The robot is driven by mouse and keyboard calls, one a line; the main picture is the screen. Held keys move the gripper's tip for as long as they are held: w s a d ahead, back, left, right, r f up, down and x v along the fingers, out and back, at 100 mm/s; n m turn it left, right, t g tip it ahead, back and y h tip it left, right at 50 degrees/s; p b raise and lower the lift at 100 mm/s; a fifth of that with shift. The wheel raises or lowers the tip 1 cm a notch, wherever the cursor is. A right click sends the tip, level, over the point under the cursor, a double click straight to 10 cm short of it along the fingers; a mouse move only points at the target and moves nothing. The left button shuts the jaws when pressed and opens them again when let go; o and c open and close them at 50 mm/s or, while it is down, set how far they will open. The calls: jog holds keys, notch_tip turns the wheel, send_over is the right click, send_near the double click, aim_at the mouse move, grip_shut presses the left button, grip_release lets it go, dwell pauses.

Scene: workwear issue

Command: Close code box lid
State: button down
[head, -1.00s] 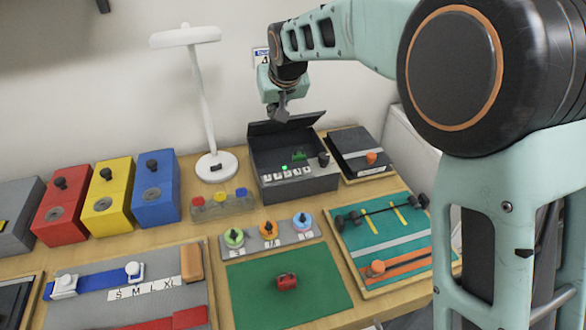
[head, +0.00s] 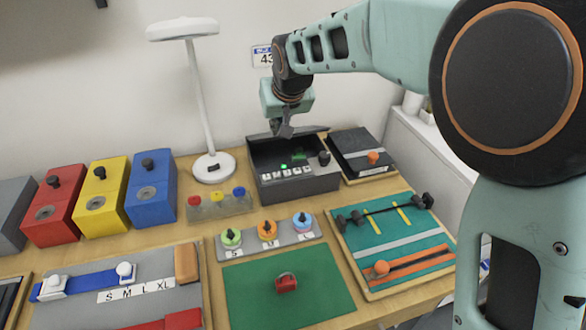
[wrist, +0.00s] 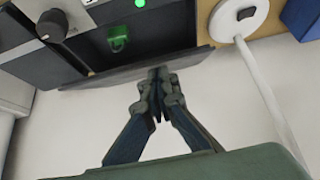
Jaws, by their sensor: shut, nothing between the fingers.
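The code box (head: 300,186) is a dark grey box at the back of the table, with a row of small buttons, a lit green light and a black knob (head: 324,158). Its lid (head: 308,132) is hinged at the back and stands partly open, lower than upright. My gripper (head: 286,134) is shut and empty, at the lid's upper edge at the back of the box. In the wrist view my gripper (wrist: 157,72) has its fingertips together at the lid's edge (wrist: 130,72). I cannot tell whether they touch it. A green item (wrist: 118,38) shows inside the box.
A white lamp (head: 200,95) stands just left of the box. A dark panel with an orange knob (head: 360,152) lies to its right. Red, yellow and blue boxes (head: 150,190) stand at the left. The wall is close behind.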

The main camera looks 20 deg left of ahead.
jog(key=shift+s+d+f+b, duration=0.25)
jog(key=shift+f+b, duration=0.1)
jog(key=shift+f, duration=0.15)
jog(key=shift+s+d+f+b, duration=0.2)
jog(key=shift+f+b, duration=0.15)
jog(key=shift+f, duration=0.15)
jog(key=shift+a+r, duration=0.1)
notch_tip(320, 180, up, 8)
jog(key=p, duration=0.5)
jog(key=shift+p, duration=0.4)
jog(key=shift+w, duration=0.15)
